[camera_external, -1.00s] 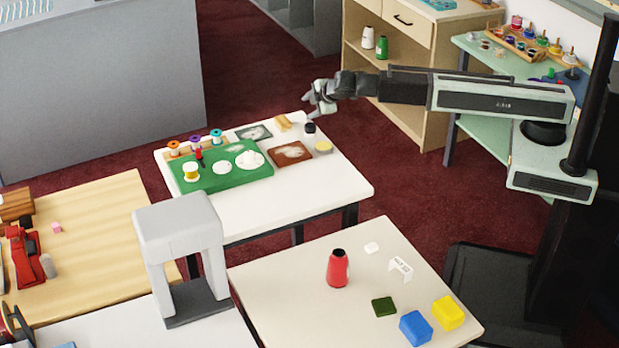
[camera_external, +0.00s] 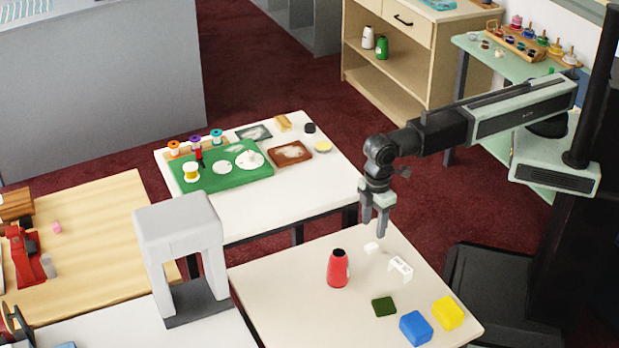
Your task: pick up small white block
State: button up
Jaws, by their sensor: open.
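The small white block (camera_external: 371,248) lies on the near table (camera_external: 290,300), toward its back edge. My gripper (camera_external: 374,232) points down with its two fingers apart, just above the block in the picture. The fingers look empty. I cannot tell the exact height of the fingertips over the block. A white piece with dark marks (camera_external: 400,269) lies just to the right and nearer.
A red bottle-shaped spool (camera_external: 338,268) stands left of the block. A dark green square (camera_external: 384,307), a blue block (camera_external: 416,328) and a yellow block (camera_external: 448,313) lie nearer. A grey arch (camera_external: 182,250) stands to the left. The table's front left is clear.

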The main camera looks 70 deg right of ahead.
aim_at(372, 246)
notch_tip(372, 246, down, 8)
jog(key=b, duration=0.6)
jog(key=shift+r+b, duration=0.2)
jog(key=shift+b, duration=0.2)
jog(key=shift+r, duration=0.2)
jog(key=shift+c, duration=0.3)
grip_shut()
